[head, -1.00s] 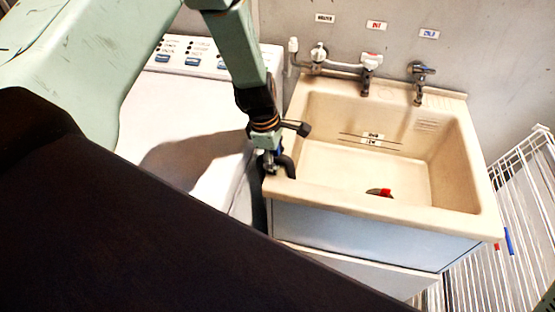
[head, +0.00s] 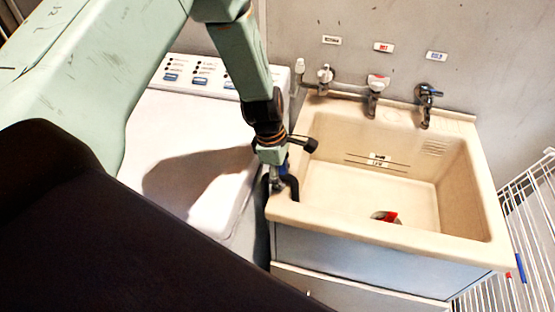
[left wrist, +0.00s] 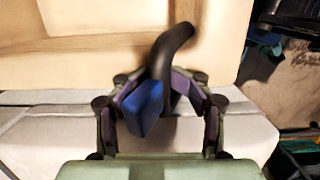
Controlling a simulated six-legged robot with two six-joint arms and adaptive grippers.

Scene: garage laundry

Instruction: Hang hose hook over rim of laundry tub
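The cream laundry tub (head: 282,212) stands on a pale cabinet. Its left rim is below my left gripper (head: 277,178). The hose hook (head: 292,186) is a black curved piece held at that left rim, with its bent end toward the basin. In the left wrist view, the fingers of my left gripper (left wrist: 168,88) close around the black hook (left wrist: 172,42), beside a blue block (left wrist: 143,108). The hook's curve there overlaps the tub's rim (left wrist: 90,42). I cannot tell whether it touches the rim. My right gripper is not in view.
A white washing machine (head: 150,125) stands left of the tub, with a narrow dark gap between. Taps (head: 376,90) line the back wall. A small red and grey item (head: 385,217) lies in the basin. A white wire rack (head: 535,215) stands at the right.

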